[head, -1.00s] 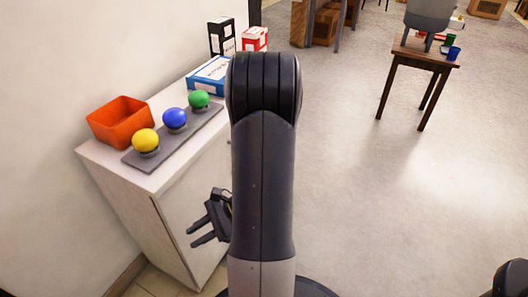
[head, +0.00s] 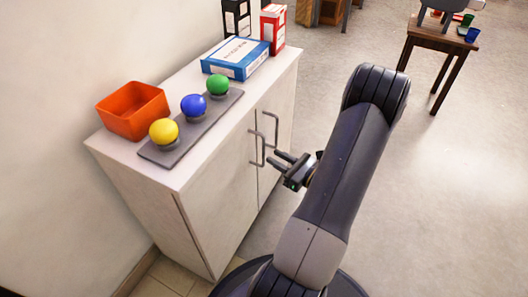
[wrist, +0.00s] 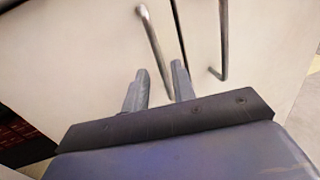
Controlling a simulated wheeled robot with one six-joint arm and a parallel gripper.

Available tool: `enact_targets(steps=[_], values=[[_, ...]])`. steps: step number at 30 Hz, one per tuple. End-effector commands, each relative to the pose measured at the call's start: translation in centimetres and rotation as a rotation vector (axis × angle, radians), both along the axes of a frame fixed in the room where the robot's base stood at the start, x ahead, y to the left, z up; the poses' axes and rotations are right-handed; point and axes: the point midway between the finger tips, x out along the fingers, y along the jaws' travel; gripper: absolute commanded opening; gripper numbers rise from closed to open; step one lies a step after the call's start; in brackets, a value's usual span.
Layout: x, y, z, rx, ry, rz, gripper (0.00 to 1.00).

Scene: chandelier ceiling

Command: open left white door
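The left white door (head: 215,215) is the nearer door of the cabinet and looks shut. Its slim metal handle (head: 252,150) stands near the seam between the doors. My gripper (head: 274,157) is in front of the handles, fingers apart and pointing at the doors. In the wrist view the left door (wrist: 75,50) fills the left side. Its handle (wrist: 152,38) slants down so that its lower end appears between the two open fingers (wrist: 158,70). I cannot tell whether the fingers reach around it or touch it.
The right door's handle (head: 276,128) is close beside my gripper. On the cabinet top (head: 105,150) are an orange bin (head: 135,112), a grey tray with yellow, blue and green balls, and several boxes. Open floor (head: 450,210) lies to the right.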

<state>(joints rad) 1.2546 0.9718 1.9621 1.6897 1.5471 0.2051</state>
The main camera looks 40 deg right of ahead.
Motion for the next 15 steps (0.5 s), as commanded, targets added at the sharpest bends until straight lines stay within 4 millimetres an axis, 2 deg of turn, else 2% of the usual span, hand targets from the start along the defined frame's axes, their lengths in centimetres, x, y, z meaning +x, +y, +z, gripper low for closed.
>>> enact_targets(steps=[7,15], values=[[3.7,0.8,-0.1,-0.003,-0.001,0.006,0.25],[5.5,1.2,0.0,0.000,0.001,0.002,0.25]])
